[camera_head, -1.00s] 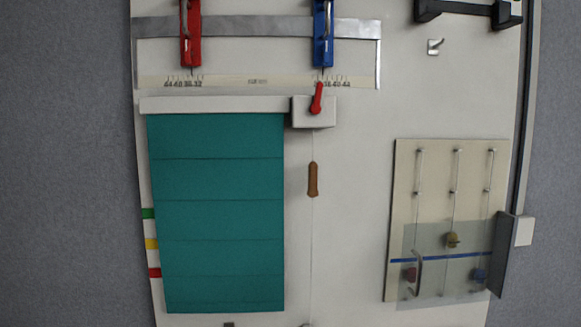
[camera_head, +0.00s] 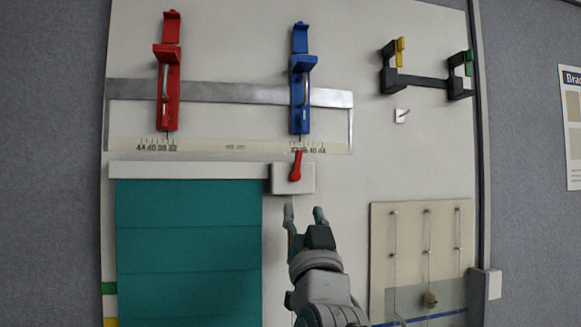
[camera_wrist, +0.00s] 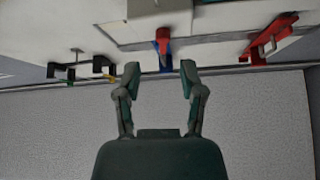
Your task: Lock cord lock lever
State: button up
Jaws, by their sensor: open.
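The cord lock is a light grey box (camera_head: 306,181) on the white board, at the right end of the blind's top rail. Its red lever (camera_head: 296,166) points up and slightly right in the head view. In the wrist view the red lever (camera_wrist: 162,38) shows beyond my fingertips, near the middle. My gripper (camera_head: 304,212) is open and empty, just below the cord lock and apart from the lever. In the wrist view my gripper's (camera_wrist: 160,70) fingers stand apart with the lever's end roughly between their lines. The cord and its wooden pull are not visible now.
A teal blind (camera_head: 188,250) hangs left of my gripper. Above are a red clamp (camera_head: 167,90) and a blue clamp (camera_head: 300,85) on a metal ruler (camera_head: 225,92). A black bracket (camera_head: 425,80) is upper right. A panel with rods (camera_head: 383,250) is lower right.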

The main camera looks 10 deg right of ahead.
aim_at(298, 155)
jog(key=w+r, duration=0.2)
jog(key=r, duration=0.1)
jog(key=w+r+m+t+h, duration=0.1)
jog(key=w+r, duration=0.1)
jog(key=r, duration=0.1)
jog(key=w+r+h, duration=0.1)
jog(key=w+r, duration=0.1)
jog(key=r, duration=0.2)
jog(key=shift+w+d+r+m, duration=0.1)
jog(key=shift+w+d+m, duration=0.2)
jog(key=shift+w+d, duration=0.1)
jog(key=shift+w+d+r, duration=0.15)
jog(key=shift+w+r, duration=0.1)
grip_shut()
